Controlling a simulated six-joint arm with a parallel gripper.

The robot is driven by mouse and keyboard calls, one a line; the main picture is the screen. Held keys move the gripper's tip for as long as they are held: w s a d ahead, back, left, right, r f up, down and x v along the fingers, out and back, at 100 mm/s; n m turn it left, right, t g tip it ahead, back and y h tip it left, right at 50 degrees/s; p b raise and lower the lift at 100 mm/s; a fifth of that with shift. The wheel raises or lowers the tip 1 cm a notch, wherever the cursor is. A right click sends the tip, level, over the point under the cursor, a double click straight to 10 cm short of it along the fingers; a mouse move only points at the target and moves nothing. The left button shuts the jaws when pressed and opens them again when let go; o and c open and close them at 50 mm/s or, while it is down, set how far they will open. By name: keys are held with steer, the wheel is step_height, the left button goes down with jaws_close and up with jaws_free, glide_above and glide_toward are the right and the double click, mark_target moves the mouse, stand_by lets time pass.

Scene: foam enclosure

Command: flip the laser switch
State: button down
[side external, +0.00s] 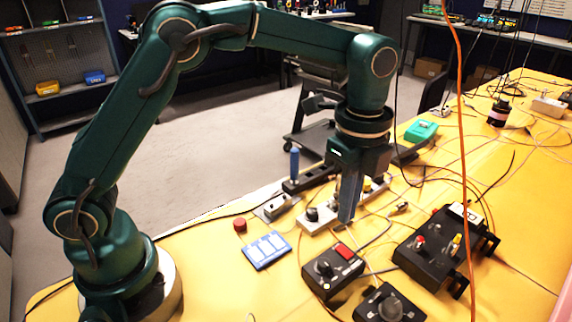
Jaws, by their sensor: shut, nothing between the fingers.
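My gripper (347,216) points down over the yellow table, its fingers together and empty. No label shows which device carries the laser switch. A white box with a black knob (313,216) is just left of my fingertips. In the picture the fingertips overlap this box's right part, and I cannot tell whether they touch it. A black box with a red panel and a knob (333,272) is nearer the camera, below the gripper. A small grey switch box (276,206) lies further left. A larger black box with red and yellow controls (437,247) is at the right.
A blue panel (266,250) and a red button (240,225) lie at the left. A dark strip with an upright blue handle (295,163) is near the table's far edge. Another black knob box (388,306) is in front. An orange cable (463,130) hangs at the right; loose wires cross the table.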

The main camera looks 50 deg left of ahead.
mark_target(346, 255)
step_height(346, 255, down, 7)
steer(key=shift+r, duration=0.1)
stand_by(0.4)
steer(key=shift+a+f, duration=0.15)
steer(key=shift+f, duration=0.25)
steer(key=shift+d+r, duration=0.2)
steer(key=shift+d, duration=0.75)
steer(key=shift+s+r, duration=0.1)
step_height(346, 255, up, 14)
stand_by(0.4)
